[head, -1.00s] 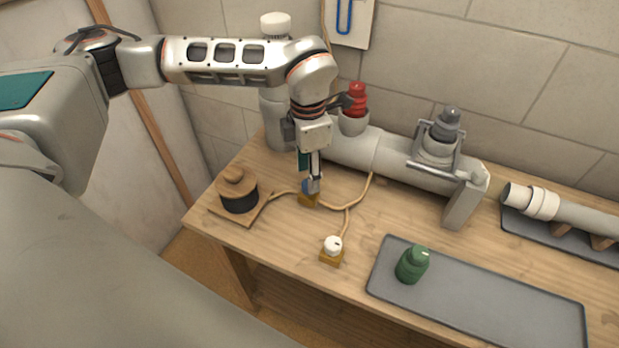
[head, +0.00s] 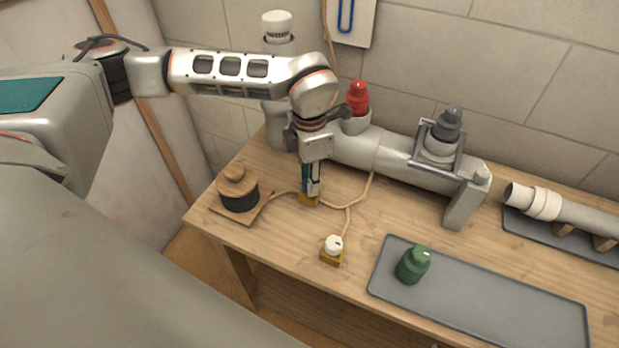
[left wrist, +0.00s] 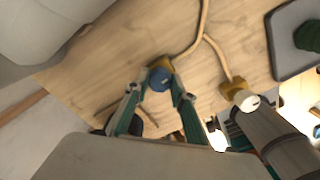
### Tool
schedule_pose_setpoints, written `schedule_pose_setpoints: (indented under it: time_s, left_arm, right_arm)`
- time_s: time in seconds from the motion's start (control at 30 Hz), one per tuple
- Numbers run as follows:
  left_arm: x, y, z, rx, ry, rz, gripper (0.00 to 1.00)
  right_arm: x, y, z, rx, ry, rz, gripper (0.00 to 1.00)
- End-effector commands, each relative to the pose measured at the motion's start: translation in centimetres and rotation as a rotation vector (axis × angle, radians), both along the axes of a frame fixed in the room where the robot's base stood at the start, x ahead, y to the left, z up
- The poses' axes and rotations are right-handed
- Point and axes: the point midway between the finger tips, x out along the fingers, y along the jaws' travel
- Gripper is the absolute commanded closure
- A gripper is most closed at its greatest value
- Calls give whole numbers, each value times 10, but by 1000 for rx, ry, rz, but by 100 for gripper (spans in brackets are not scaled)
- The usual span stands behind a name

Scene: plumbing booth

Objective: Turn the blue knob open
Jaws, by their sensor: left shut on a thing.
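The blue knob (left wrist: 160,78) shows in the left wrist view, set on a small brass-coloured valve body (left wrist: 157,62). My left gripper (left wrist: 154,86) has one finger on each side of the knob and is shut on it. In the head view, my left gripper (head: 311,190) points down at the valve body (head: 309,200), and its fingers hide most of the knob. A second valve with a white knob (head: 333,244) stands nearer the front edge; it also shows in the left wrist view (left wrist: 246,100). My right gripper is not in view.
A tan hose (head: 346,206) links the valves. A round black and wood pot (head: 237,190) stands to the left. The grey pipe (head: 400,166) with the red fitting (head: 357,98) lies behind. A green fitting (head: 412,265) sits on the grey tray (head: 490,305) at the right.

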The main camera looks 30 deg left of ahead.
Motion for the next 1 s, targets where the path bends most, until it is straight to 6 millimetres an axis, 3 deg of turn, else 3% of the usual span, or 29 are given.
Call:
schedule_pose_setpoints:
  time_s: [0.37,1.0]
  left_arm:
    - [0,0,2,0,1,176,97]
    - [-1,0,0,0,2,775,97]
  right_arm:
    - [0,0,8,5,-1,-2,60]
    - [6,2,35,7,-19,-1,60]
